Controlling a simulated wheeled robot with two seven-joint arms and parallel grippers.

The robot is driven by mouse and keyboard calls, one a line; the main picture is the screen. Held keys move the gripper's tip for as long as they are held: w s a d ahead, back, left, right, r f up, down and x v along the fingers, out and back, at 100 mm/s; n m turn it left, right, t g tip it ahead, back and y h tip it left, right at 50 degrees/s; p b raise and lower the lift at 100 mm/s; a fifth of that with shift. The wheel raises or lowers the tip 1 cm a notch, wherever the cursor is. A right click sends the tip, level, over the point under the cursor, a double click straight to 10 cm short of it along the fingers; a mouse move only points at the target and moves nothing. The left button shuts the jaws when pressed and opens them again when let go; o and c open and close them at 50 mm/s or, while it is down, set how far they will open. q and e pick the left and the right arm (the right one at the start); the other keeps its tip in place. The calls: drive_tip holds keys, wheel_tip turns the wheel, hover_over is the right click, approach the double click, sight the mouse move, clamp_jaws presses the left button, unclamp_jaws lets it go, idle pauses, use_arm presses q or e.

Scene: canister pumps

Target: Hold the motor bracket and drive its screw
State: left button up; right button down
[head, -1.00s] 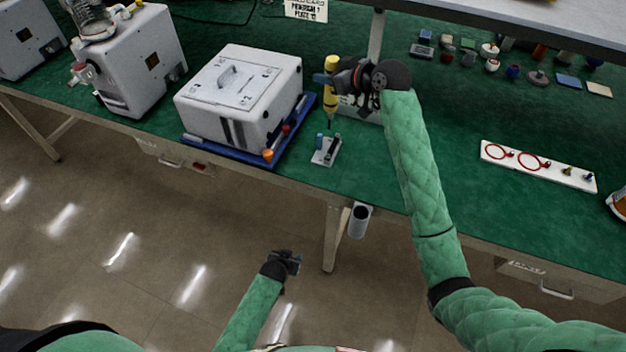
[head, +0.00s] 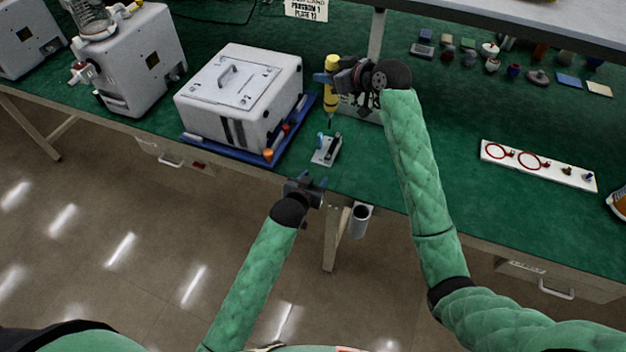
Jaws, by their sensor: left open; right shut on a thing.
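The motor bracket (head: 321,157) is a small light plate with a dark upright part and a blue bit, on the green bench near its front edge. My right gripper (head: 334,78) is shut on a yellow screwdriver (head: 330,98), held upright with its tip down, above and behind the bracket. My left gripper (head: 313,182) is open and empty at the bench's front edge, just in front of the bracket and apart from it. The screw is too small to make out.
A white box-shaped unit (head: 240,95) sits on a blue tray (head: 226,151) left of the bracket. A white board with red rings (head: 537,166) lies to the right. Several small parts lie at the back right. A grey tube (head: 360,220) hangs at the front edge. The bench right of my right forearm is mostly clear.

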sight(327, 161)
use_arm(q)
drive_tip(key=x, duration=1.1)
drive_tip(key=shift+w+d+f, duration=0.1)
drive_tip(key=shift+w+f, duration=0.05)
drive_tip(key=shift+w, duration=0.25)
drive_tip(key=shift+c, duration=0.2)
clamp_jaws()
use_arm(e)
drive_tip(key=shift+f, duration=2.45)
